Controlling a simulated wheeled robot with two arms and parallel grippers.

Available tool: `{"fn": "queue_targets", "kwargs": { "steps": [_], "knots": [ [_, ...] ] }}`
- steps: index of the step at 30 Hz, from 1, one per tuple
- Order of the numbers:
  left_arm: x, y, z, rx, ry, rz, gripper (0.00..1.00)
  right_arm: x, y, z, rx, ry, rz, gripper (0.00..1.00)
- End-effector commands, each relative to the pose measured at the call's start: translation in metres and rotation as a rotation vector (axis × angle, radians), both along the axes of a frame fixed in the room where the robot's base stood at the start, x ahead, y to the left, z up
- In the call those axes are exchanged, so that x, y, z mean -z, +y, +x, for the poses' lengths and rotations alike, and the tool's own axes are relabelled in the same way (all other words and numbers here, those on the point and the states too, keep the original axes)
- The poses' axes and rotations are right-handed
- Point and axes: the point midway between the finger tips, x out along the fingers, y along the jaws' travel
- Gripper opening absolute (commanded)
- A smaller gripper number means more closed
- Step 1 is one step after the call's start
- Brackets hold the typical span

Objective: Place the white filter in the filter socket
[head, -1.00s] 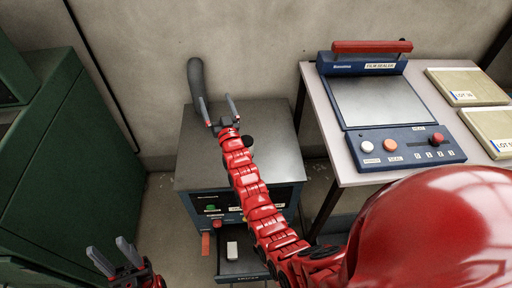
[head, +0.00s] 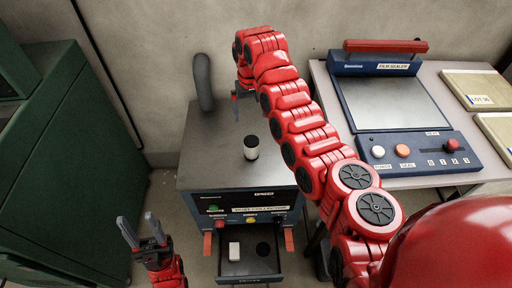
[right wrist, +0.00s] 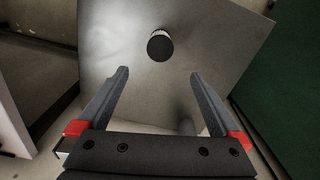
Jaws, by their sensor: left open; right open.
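A small upright cylinder with a black top and a white side (head: 251,152) stands on the grey top of the machine; it also shows in the right wrist view (right wrist: 160,47). A small white block (head: 234,250) lies in the open drawer (head: 250,269) at the machine's front, beside a dark round spot (head: 263,248) that looks like a socket. I cannot tell which white piece is the filter. My right gripper (right wrist: 159,75) is open and empty, above the machine top, with the cylinder ahead of its fingertips. My left gripper (head: 142,232) is open and empty, left of the drawer.
The machine (head: 205,150) has a curved grey pipe (head: 203,82) at its back left. A table at right holds a film sealer (head: 392,105) and boxes (head: 478,88). A green cabinet (head: 50,170) stands at left. Much of the machine top is bare.

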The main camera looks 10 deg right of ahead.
Motion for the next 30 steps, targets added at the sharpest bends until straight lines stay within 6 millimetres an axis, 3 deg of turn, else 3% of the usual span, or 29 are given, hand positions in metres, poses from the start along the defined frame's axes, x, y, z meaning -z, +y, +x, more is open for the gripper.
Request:
{"fn": "queue_targets", "kwargs": {
  "steps": [8, 16, 30],
  "knots": [
    [0.018, 0.000, 0.000, 0.000, 0.000, 0.000, 0.50, 0.055, 0.001, -0.003, -0.002, 0.011, -0.002, 1.00],
    [0.009, 0.000, 0.000, 0.000, 0.000, 0.000, 0.50, 0.108, 0.000, -0.003, -0.001, 0.012, -0.002, 1.00],
    [0.008, 0.000, 0.000, 0.000, 0.000, 0.000, 0.50, 0.135, 0.000, 0.000, -0.001, 0.008, -0.003, 1.00]
  ]
}}
